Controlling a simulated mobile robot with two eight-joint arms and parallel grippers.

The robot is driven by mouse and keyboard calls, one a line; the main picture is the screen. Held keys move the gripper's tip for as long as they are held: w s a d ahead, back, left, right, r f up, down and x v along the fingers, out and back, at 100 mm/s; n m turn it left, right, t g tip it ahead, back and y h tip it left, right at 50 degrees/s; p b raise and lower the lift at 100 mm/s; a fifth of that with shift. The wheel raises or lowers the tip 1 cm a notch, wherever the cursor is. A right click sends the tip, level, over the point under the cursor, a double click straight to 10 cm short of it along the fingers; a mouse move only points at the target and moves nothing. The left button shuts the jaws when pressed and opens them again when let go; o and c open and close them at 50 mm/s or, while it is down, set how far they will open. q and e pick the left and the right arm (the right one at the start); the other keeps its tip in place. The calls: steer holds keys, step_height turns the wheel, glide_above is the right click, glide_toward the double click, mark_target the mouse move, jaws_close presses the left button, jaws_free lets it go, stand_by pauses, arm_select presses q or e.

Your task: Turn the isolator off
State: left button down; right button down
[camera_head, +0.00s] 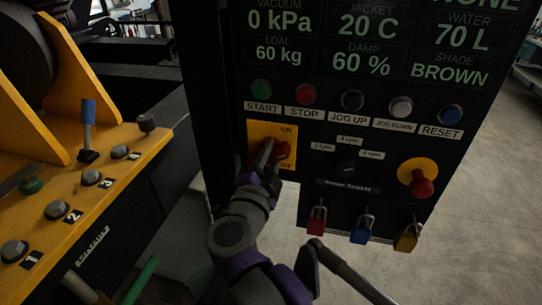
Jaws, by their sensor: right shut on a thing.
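The isolator is a red rotary handle (282,149) on a yellow plate (259,132) marked ON at the top, with a partly covered label at the bottom. It sits on the black control panel, below the START and STOP buttons. My right gripper (268,154) reaches up from below and is shut on the red handle. The fingers hide the handle's left part, so I cannot tell its exact angle. My left gripper is not in view.
A red emergency-stop knob (421,186) on a yellow disc is at the panel's right. A small black selector (346,168) sits between. Red, blue and yellow padlocks (317,219) hang along the lower edge. A yellow console (92,190) with a blue lever stands at left.

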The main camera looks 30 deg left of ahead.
steer(key=m, duration=0.3)
steer(key=shift+f+m+b, duration=0.2)
steer(key=shift+m+b, duration=0.15)
steer(key=shift+m, duration=0.05)
steer(key=m, duration=0.3)
steer(key=shift+f+m, duration=0.15)
steer(key=shift+m, duration=0.15)
steer(key=m, duration=0.3)
steer(key=shift+f+m, duration=0.15)
steer(key=shift+m, duration=0.15)
steer(key=shift+a+f+m, duration=0.1)
steer(key=shift+f+m, duration=0.1)
steer(key=shift+m, duration=1.8)
steer(key=c, duration=0.6)
jaws_free()
steer(key=shift+c, duration=0.2)
